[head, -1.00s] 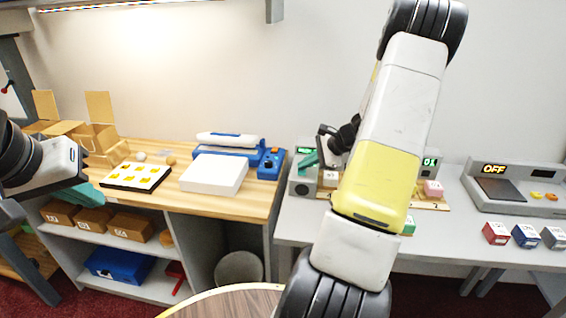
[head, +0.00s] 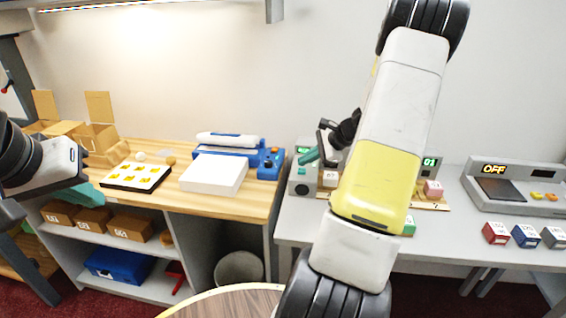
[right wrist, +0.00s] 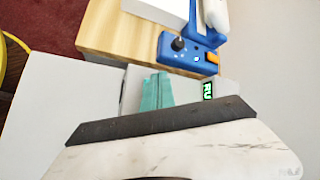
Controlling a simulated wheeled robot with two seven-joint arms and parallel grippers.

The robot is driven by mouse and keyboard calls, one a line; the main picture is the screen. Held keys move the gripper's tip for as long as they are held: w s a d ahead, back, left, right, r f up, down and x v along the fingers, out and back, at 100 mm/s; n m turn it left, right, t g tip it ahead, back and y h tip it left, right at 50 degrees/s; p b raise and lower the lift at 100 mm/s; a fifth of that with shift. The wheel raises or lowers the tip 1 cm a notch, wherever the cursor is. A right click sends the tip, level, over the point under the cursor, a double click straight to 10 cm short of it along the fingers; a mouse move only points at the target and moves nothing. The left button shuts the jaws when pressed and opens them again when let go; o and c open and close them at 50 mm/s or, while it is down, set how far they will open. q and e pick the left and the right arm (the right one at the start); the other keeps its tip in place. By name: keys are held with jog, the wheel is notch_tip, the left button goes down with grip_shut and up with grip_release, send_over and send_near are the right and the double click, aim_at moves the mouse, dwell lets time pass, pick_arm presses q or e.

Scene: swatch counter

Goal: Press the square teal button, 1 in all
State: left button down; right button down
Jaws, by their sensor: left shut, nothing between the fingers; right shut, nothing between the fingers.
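I cannot make out a square teal button in either view. A grey box (head: 300,187) with a dark round knob and a green-lit display stands at the left end of the grey counter. Its top also shows in the right wrist view (right wrist: 132,88), with a green "RU" readout. My right gripper (head: 304,161) has teal fingers, is shut and empty, and is over this box, hiding part of its top. The right wrist view shows the fingers (right wrist: 157,80) in front of the box; I cannot tell whether they touch it. My left gripper (head: 88,196), also teal-fingered, is shut at the far left.
A blue console (head: 270,162) with a stick and orange button stands left of the grey box. A small pink-topped block (head: 433,188), a scale reading "OFF" (head: 520,203) and red (head: 496,233), blue and grey blocks lie to the right. My right arm hides the counter's middle.

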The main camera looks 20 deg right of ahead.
aim_at(305, 171)
jog(key=shift+r, duration=2.55)
dwell(0.5)
